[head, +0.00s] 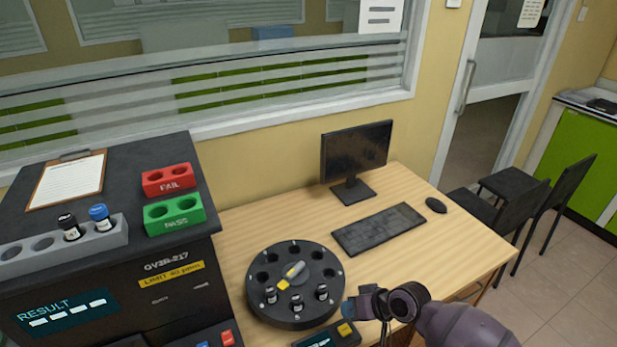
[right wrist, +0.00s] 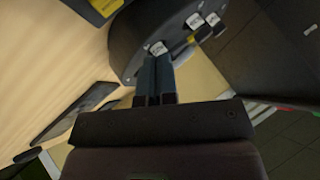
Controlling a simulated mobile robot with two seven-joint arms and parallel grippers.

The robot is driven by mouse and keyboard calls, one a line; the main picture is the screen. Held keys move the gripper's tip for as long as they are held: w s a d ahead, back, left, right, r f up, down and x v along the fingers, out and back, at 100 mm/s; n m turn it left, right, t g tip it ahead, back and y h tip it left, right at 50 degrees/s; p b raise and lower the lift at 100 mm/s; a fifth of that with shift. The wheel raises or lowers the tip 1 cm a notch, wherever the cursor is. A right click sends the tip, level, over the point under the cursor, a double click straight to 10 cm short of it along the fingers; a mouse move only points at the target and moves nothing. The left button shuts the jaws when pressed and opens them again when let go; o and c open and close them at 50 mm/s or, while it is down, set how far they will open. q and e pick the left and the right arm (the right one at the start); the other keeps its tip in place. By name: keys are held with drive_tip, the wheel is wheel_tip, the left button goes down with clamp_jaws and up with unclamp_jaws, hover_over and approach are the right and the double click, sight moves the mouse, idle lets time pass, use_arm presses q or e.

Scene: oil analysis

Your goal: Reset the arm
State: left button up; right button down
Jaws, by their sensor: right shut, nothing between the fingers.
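My right arm comes in from the lower right in the head view. Its gripper (head: 354,308) is beside the right front edge of the round black carousel (head: 326,256), over the desk. In the right wrist view the two blue-grey fingers (right wrist: 154,80) are together, with nothing between them, and the carousel (right wrist: 145,30) lies just beyond their tips. I cannot tell whether they touch it. Several small vials (head: 296,302) sit in the front holes of the carousel. My left gripper is not in view.
A grey rack (head: 105,246) with two vials, a red FAIL holder (head: 167,180) and a green PASS holder (head: 174,214) stand on the black analyser (head: 170,300). A monitor (head: 356,152), keyboard (head: 379,229) and mouse (head: 436,205) are on the desk. A small control box (head: 325,340) is near my gripper.

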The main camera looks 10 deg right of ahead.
drive_tip(key=shift+w+d+r+n+t, duration=0.1)
drive_tip(key=shift+w+r+n+t, duration=0.2)
drive_tip(key=shift+w+t, duration=0.15)
wheel_tip(320, 180, up, 6)
drive_tip(key=d+n+t+h, duration=0.2)
drive_tip(key=d+t, duration=0.1)
drive_tip(key=t, duration=0.3)
drive_tip(key=s+d+f+m+h, duration=0.1)
drive_tip(key=s+d+f+h, duration=0.1)
drive_tip(key=s, duration=0.4)
drive_tip(key=s+d+f+m+h+b, duration=0.1)
drive_tip(key=s+d+f+h, duration=0.1)
drive_tip(key=s+d+f, duration=0.2)
drive_tip(key=s+d+f+m+h+b, duration=0.1)
drive_tip(key=s+d+f, duration=0.2)
drive_tip(key=s, duration=0.6)
drive_tip(key=shift+d+f+m+h, duration=0.25)
drive_tip(key=shift+f+m+h, duration=0.15)
